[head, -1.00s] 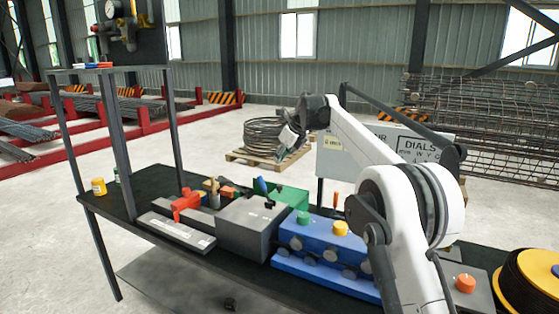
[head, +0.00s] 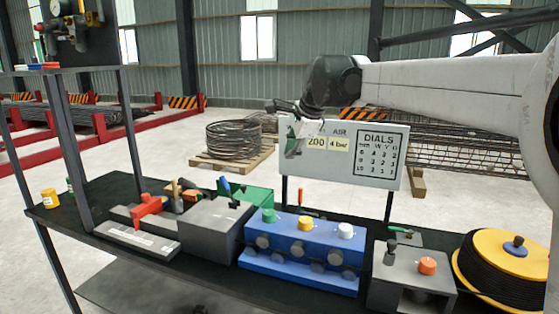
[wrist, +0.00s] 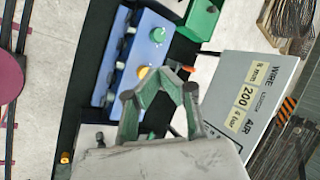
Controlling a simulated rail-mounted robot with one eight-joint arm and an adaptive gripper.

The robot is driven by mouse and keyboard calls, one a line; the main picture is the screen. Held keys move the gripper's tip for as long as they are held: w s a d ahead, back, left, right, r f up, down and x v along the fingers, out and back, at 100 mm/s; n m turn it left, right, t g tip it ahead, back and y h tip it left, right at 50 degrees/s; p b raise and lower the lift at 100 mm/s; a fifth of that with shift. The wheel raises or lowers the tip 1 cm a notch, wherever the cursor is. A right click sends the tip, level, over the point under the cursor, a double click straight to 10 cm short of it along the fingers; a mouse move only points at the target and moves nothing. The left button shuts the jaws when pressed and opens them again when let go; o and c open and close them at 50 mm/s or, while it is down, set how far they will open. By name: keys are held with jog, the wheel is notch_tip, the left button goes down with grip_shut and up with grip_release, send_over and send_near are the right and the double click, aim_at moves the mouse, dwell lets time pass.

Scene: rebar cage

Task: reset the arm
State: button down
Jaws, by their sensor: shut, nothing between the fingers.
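My gripper (head: 292,150) hangs at the end of my white arm, in front of the left part of the sign board (head: 350,172) in the head view. Its fingers point down, clear of the bench, and are shut with nothing between them. In the wrist view the grey-green fingers (wrist: 161,75) meet in the middle, with the blue knob box (wrist: 145,45) beyond them. My white arm comes in from the right edge of the head view, roughly level.
The dark bench (head: 95,205) holds a blue box with green, orange and white knobs (head: 300,240), a grey box (head: 215,228), a red-orange tool (head: 148,206) and a yellow-flanged reel (head: 510,270). A shelf frame (head: 65,150) stands left. Open floor lies behind.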

jog(key=s+d+f+n+h+b, duration=0.1)
jog(key=s+d+f+n, duration=0.2)
jog(key=s, duration=0.4)
jog(key=s+d+f+n+t, duration=0.1)
jog(key=s+d+n, duration=0.1)
jog(key=s+d, duration=0.35)
jog(key=s+d+f+n+h+b, duration=0.1)
jog(key=s+d+f+n, duration=0.15)
jog(key=s, duration=0.65)
jog(key=s+d+f+n, duration=0.3)
jog(key=s+f, duration=0.4)
jog(key=s, duration=0.2)
jog(key=s+d+f+n+h+b, duration=0.1)
jog(key=s+d+f+n, duration=0.2)
jog(key=s+f, duration=0.4)
jog(key=shift+s+f+n+t, duration=0.4)
jog(key=shift+s+n, duration=0.25)
jog(key=shift+s, duration=0.45)
